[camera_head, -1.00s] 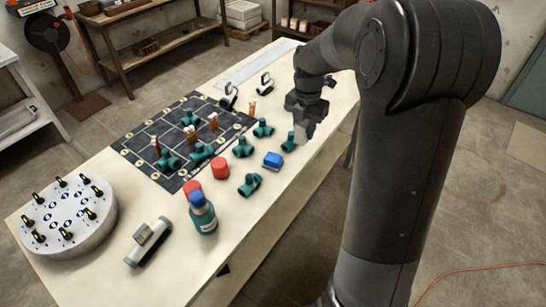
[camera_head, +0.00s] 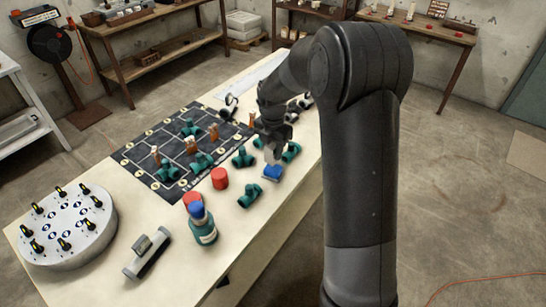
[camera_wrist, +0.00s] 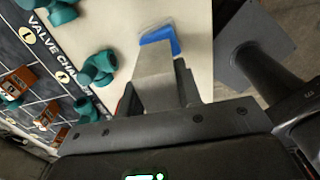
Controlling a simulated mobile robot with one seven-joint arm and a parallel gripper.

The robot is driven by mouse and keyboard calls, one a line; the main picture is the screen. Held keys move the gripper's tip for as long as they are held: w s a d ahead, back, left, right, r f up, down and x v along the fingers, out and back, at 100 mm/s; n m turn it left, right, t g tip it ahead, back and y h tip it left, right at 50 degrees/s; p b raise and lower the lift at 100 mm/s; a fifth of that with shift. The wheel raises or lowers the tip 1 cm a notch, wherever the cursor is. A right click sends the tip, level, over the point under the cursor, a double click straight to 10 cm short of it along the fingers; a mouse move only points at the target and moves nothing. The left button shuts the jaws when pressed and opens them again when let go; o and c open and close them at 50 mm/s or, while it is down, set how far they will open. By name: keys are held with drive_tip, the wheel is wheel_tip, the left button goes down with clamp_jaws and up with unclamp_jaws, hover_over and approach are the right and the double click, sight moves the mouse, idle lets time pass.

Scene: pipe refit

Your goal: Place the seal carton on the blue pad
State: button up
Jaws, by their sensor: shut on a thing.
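My gripper (camera_head: 274,142) is shut on a plain grey block, which I take to be the seal carton (camera_head: 273,154). The carton also shows in the wrist view (camera_wrist: 154,78), between the dark fingers. The small blue pad (camera_head: 272,173) lies on the cream table, just below the carton in the head view. In the wrist view the blue pad (camera_wrist: 174,46) shows past the carton's far end, partly hidden by it. I cannot tell whether the carton touches the pad.
Green pipe fittings (camera_head: 243,157) stand close around the pad, with one (camera_head: 249,195) just in front. A red cylinder (camera_head: 220,178) and a blue-capped bottle (camera_head: 202,225) stand to the left. A dark marked board (camera_head: 148,181) lies behind them. The table's right edge is near.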

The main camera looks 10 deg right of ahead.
sight(273, 157)
drive_tip(key=shift+f, duration=1.65)
drive_tip(key=shift+f, duration=0.15)
drive_tip(key=o, duration=1)
drive_tip(key=shift+c, duration=0.2)
